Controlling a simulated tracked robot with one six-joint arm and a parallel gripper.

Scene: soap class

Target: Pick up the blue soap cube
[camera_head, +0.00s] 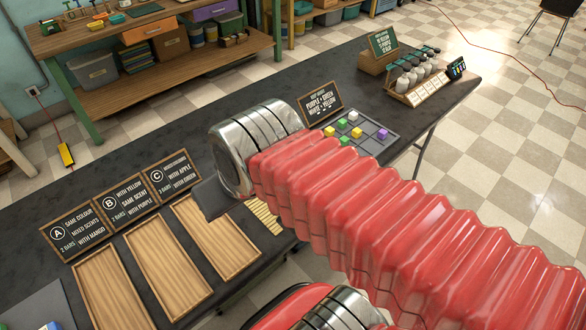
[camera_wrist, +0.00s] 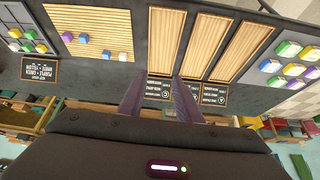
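Several blue soap cubes show in the wrist view. The fingertips are near the signs, to the right of the mat cubes.
A grey tray (camera_head: 365,145) holds yellow, green, white and purple cubes beside a recipe sign (camera_head: 320,103). Bottles (camera_head: 415,72) stand at the far end. Bare dark table lies left of the signs.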

